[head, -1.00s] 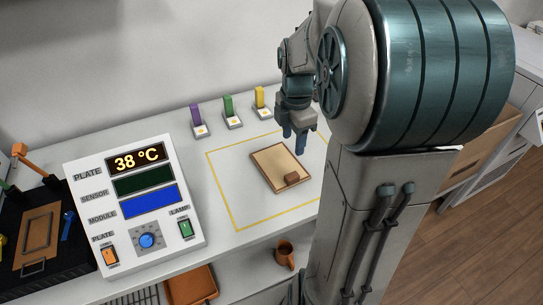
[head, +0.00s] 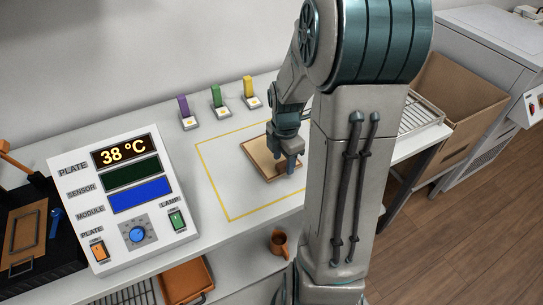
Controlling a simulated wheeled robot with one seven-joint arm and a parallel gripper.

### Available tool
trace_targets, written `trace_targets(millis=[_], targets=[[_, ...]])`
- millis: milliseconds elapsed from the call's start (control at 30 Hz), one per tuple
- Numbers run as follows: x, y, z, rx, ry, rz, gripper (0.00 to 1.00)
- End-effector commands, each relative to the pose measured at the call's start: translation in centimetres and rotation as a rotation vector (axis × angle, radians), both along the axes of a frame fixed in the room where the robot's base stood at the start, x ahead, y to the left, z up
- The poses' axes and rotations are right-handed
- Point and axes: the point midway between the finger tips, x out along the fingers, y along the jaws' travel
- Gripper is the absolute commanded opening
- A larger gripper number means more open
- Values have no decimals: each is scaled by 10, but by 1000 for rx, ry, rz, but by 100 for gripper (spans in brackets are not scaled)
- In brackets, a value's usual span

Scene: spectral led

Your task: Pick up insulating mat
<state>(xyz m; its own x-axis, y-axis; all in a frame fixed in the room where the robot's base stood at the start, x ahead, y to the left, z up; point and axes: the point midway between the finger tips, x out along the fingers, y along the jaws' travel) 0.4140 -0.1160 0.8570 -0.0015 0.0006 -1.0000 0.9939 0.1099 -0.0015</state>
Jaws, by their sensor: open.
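A flat tan mat (head: 257,158) with a darker edge lies on the white bench inside a yellow outlined square. I take it to be the insulating mat. My gripper (head: 286,165) points down over the right part of the mat, with its blue-grey fingers open and low near the small brown block on it. The gripper mostly hides that block, and I cannot tell whether the fingers touch it or the mat.
A control panel (head: 118,235) reading 38 °C stands left of the square. Purple, green and yellow upright switches (head: 216,97) line the back. A cardboard box (head: 456,105) stands right, beyond my arm.

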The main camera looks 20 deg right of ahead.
Motion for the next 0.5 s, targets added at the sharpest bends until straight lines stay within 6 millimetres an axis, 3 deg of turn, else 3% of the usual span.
trace_targets(millis=[100, 367, 500], targets=[[0, 0, -13, 1, 1, 0, 49], [0, 0, -16, -1, -1, -1, 49], [0, 0, -15, -1, -1, -1, 13]])
